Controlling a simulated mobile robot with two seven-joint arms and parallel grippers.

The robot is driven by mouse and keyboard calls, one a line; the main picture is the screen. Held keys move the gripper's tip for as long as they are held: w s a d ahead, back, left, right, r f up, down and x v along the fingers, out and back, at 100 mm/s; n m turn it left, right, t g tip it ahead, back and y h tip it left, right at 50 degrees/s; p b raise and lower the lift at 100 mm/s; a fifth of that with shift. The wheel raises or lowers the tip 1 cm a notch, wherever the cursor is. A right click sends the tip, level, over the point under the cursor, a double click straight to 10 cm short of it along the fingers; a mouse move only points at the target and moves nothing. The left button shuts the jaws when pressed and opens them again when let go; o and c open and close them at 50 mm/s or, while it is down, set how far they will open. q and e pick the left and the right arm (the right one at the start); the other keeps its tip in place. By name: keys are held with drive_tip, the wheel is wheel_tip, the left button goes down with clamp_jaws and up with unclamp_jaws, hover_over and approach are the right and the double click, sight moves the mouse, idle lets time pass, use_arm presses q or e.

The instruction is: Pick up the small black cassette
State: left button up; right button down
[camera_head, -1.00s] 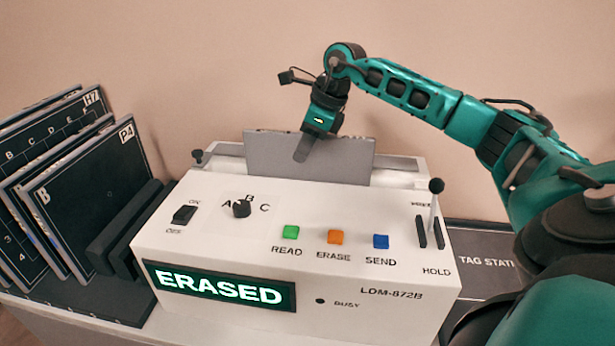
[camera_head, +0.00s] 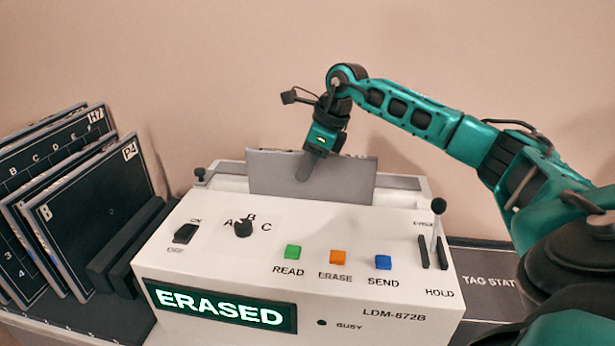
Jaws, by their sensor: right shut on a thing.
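A flat grey cassette (camera_head: 268,174) stands upright in the slot at the back of the white reader. Its grey side faces me; the other side is hidden, so I cannot tell if that is black. My right gripper (camera_head: 305,168) reaches down from above and is shut on its top edge. One finger lies across the front face; the other is hidden behind it. Large black cassettes, one marked P4 (camera_head: 100,205) and one marked H7 (camera_head: 97,114), lean in the rack at the left. My left gripper is out of view.
The white reader (camera_head: 345,312) fills the middle, with a green READ button (camera_head: 292,252), an orange ERASE button (camera_head: 337,257), a blue SEND button (camera_head: 383,262) and a lever (camera_head: 437,222). Its display (camera_head: 220,306) reads ERASED. A tag station (camera_head: 488,270) lies at the right.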

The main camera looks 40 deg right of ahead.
wheel_tip(320, 180, up, 20)
drive_tip(key=p, duration=0.2)
drive_tip(key=shift+p, duration=0.3)
idle(0.3)
drive_tip(key=shift+r, duration=0.1)
wheel_tip(320, 180, up, 9)
drive_tip(key=shift+p, duration=0.4)
idle(0.6)
